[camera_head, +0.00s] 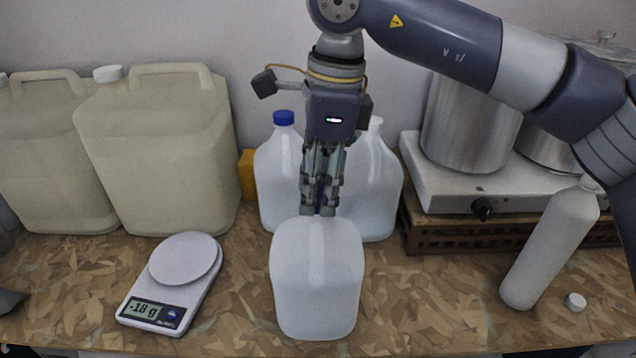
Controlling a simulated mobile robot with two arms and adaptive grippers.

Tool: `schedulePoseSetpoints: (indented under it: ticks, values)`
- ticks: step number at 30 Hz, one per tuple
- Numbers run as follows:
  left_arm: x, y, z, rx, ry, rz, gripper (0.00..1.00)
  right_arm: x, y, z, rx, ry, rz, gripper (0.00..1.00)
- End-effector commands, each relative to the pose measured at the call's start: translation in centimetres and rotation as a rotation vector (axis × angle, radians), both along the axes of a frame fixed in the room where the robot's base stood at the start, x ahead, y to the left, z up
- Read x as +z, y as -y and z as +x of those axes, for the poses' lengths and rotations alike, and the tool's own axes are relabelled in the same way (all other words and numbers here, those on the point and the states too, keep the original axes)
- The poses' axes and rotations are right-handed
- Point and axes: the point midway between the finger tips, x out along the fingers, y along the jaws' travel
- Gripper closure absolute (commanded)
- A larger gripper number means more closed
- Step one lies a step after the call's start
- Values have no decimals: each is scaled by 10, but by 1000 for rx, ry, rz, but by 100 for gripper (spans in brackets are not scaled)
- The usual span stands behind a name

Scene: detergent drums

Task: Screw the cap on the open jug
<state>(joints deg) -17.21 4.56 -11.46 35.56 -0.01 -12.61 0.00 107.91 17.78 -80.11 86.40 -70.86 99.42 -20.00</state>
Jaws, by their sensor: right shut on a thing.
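A translucent white jug (316,285) stands upright at the front middle of the counter. My right gripper (318,212) points straight down over its top, fingertips at the neck area. It is shut on a small blue cap (320,190), of which only a sliver shows between the fingers. The fingers hide the jug's neck, so I cannot tell whether the cap touches it or how it sits. My left gripper is not in view.
Behind stand a blue-capped jug (280,180) and another white jug (378,185). Beige canisters (160,150) and a scale (170,285) are left. At right are a hotplate (440,185) with pots (470,125), a white bottle (550,245) and a loose white cap (575,302).

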Motion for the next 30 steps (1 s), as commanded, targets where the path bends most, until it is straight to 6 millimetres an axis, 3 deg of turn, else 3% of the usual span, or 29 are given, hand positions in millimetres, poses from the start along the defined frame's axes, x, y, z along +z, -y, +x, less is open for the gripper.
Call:
schedulePoseSetpoints:
  ticks: [7,24,30]
  values:
    - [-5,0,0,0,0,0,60,-3,0,0,-33,-1,-1,72]
    - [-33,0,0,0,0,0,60,-5,0,-2,-453,-2,-4,72]
    - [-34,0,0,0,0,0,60,-3,0,-2,-502,-3,-4,72]
